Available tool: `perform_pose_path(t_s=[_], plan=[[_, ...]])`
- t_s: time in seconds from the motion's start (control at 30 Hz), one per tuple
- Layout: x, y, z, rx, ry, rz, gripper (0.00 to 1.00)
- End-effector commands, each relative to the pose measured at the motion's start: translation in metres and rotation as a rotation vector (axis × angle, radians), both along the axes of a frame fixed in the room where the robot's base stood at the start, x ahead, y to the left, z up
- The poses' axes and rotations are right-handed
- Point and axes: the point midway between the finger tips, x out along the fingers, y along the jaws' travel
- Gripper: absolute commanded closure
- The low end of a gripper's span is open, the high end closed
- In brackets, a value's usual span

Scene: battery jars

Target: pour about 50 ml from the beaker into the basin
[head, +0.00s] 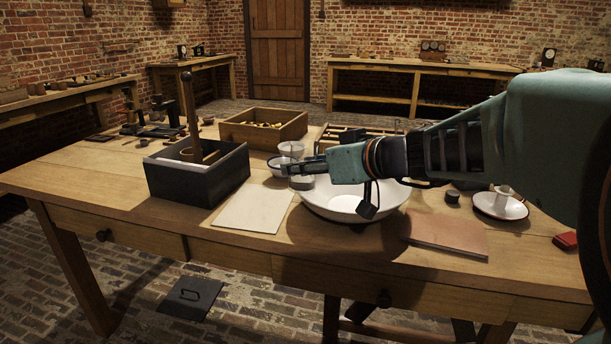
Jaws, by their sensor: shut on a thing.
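The basin (335,208) is a wide white bowl in the middle of the table, below my gripper. My gripper (299,169) reaches in from the right, over the basin's left rim. It is shut on a small clear vessel with greyish contents, which looks like the beaker (302,183). The beaker shows just below the fingers, at the basin's left edge, and looks about upright. The fingers and the small scale hide its upper part and its liquid level. I cannot tell whether it is over the basin or beside it.
A clear glass vessel (291,149) and a small white bowl (276,166) stand close behind the fingers. A dark box (190,183) stands left, beside a pale board (252,207). A copper-coloured plate (448,234) and a cup on a saucer (500,206) lie right.

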Motion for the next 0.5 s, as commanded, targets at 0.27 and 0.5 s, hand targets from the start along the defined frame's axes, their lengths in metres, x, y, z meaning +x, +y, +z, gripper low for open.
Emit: perform_pose_path(t_s=[0.27, 0.5], plan=[[0.005, -0.009, 0.011, 0.142, 0.081, -0.001, 0.9], [0.009, -0.018, 0.01, 0.276, 0.149, -0.002, 0.9]])
